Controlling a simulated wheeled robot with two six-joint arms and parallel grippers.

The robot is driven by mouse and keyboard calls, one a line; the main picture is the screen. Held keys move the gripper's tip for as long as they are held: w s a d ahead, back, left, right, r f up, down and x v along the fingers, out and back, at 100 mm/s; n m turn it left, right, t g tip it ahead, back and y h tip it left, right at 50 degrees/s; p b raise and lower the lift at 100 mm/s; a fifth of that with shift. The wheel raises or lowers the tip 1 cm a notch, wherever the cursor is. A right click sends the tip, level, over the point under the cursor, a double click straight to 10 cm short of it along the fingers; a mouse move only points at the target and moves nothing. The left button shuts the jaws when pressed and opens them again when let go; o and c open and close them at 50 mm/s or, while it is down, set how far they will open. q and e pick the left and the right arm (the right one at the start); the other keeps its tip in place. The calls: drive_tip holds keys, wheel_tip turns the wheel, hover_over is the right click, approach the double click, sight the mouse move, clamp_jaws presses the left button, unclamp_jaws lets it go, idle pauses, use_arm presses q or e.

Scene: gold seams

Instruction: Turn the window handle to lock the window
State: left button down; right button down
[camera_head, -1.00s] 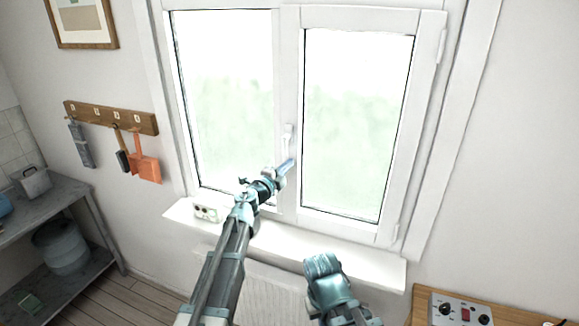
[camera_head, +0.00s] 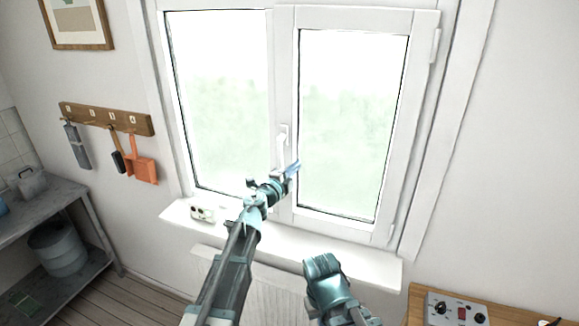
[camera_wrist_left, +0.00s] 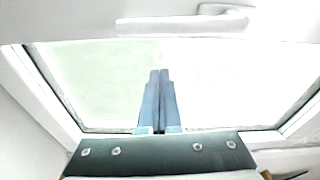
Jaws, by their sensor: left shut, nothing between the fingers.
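The white window handle (camera_head: 283,142) sits on the middle frame between the two panes and hangs nearly straight down. In the left wrist view the handle (camera_wrist_left: 183,25) lies across the top, past my fingertips. My left gripper (camera_head: 294,166) is beside the handle's lower end, to its right, in front of the right sash. Its blue fingers (camera_wrist_left: 158,95) are together with nothing between them. I cannot tell whether they touch the handle. The window (camera_head: 345,120) looks closed. Part of my right arm shows at the bottom, but its fingers do not.
The white sill (camera_head: 350,262) runs below the window, with a small pale box (camera_head: 202,213) at its left. A radiator (camera_head: 262,290) is under it. A wooden table (camera_head: 410,310) with a grey control box (camera_head: 458,310) is at the lower right. A hook rail (camera_head: 107,118) with tools hangs left.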

use_arm(q)
drive_tip(key=v, duration=0.9)
drive_tip(key=s+a+f+n+g+y+b, duration=0.2)
drive_tip(key=s+a+f+n+y, duration=0.15)
drive_tip(key=f+n+y, duration=0.35)
drive_tip(key=s+a+f+n+g+y+b, duration=0.2)
drive_tip(key=a+f+n+y, duration=0.3)
drive_tip(key=n, duration=0.3)
drive_tip(key=s+d+f+n+g+h+b, duration=0.1)
drive_tip(key=s+d+f+g, duration=0.2)
drive_tip(key=s, duration=0.5)
drive_tip(key=s+d+f+n+g+h+b, duration=0.1)
drive_tip(key=s+d+f+g, duration=0.2)
drive_tip(key=s+f+g, duration=0.2)
drive_tip(key=s+d+f+n+g+b, duration=0.1)
drive_tip(key=s+d+f+g, duration=0.2)
drive_tip(key=s+f, duration=0.6)
drive_tip(key=s+g, duration=0.1)
drive_tip(key=s, duration=0.3)
drive_tip(key=shift+d+f+g+h, duration=0.15)
drive_tip(key=shift+d+g+h, duration=0.15)
drive_tip(key=shift+h, duration=0.1)
